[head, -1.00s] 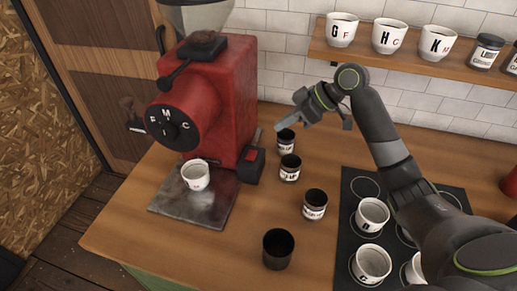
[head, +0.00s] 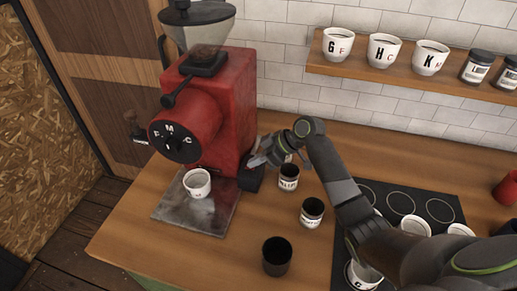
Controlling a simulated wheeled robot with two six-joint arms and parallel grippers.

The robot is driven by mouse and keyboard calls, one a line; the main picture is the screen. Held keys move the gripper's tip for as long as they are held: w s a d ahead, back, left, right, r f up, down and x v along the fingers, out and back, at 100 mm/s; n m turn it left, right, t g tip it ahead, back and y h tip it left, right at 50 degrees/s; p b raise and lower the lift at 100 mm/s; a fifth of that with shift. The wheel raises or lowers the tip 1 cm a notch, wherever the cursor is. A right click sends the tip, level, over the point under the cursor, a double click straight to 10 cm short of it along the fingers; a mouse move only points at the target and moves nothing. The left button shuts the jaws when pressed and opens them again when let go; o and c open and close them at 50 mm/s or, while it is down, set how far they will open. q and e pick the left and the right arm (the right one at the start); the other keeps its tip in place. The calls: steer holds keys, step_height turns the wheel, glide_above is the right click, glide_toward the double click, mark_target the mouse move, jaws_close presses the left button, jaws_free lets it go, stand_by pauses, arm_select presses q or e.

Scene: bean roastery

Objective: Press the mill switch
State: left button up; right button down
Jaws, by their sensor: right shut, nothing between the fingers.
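The red mill (head: 232,112) stands on the wooden counter with a clear hopper on top and a lettered dial (head: 176,142) on its front. A dark switch box (head: 251,181) sits low on the mill's right side. My right gripper (head: 254,162) is shut and empty, its fingertips pointing left right at the top of that box. They hide the box's upper part, and I cannot tell whether they touch it. My left gripper is not in view.
A white cup (head: 197,183) stands on the metal plate (head: 180,221) before the mill. Dark jars (head: 312,212) and a black cup (head: 277,256) stand close to the right. A black mat (head: 440,211) holds cups under my right arm. Lettered cups line a shelf (head: 400,83).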

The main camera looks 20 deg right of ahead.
steer(key=shift+f, duration=0.25)
steer(key=shift+s+a+f, duration=0.1)
steer(key=shift+f, duration=0.1)
stand_by(0.4)
steer(key=shift+w+d+r+b, duration=0.3)
steer(key=shift+w+d, duration=0.15)
steer(key=shift+w, duration=0.2)
steer(key=shift+r, duration=0.1)
